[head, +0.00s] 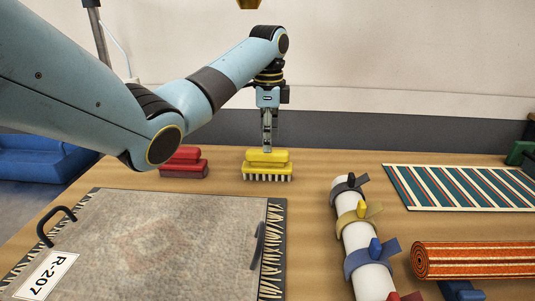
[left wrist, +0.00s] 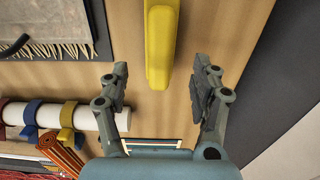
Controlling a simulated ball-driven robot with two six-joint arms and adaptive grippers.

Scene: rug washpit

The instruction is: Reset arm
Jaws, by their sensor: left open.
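My left arm reaches in from the left, and its left gripper (head: 268,145) points down directly above the yellow brush (head: 267,159). The left wrist view shows the jaws (left wrist: 158,85) spread apart and empty. There, the yellow brush (left wrist: 160,45) lies beyond the gap between the fingertips. In the head view the fingertips are close to the brush's handle; I cannot tell whether they touch it. The brush stands upright on its white bristles on the wooden table (head: 320,165). My right gripper is in neither view.
A red brush (head: 186,170) stands left of the yellow one. A grey fringed rug (head: 150,235) labelled R-207 lies in front. A white tube (head: 357,237) with coloured straps, a rolled orange rug (head: 480,260) and a striped rug (head: 460,187) are at right.

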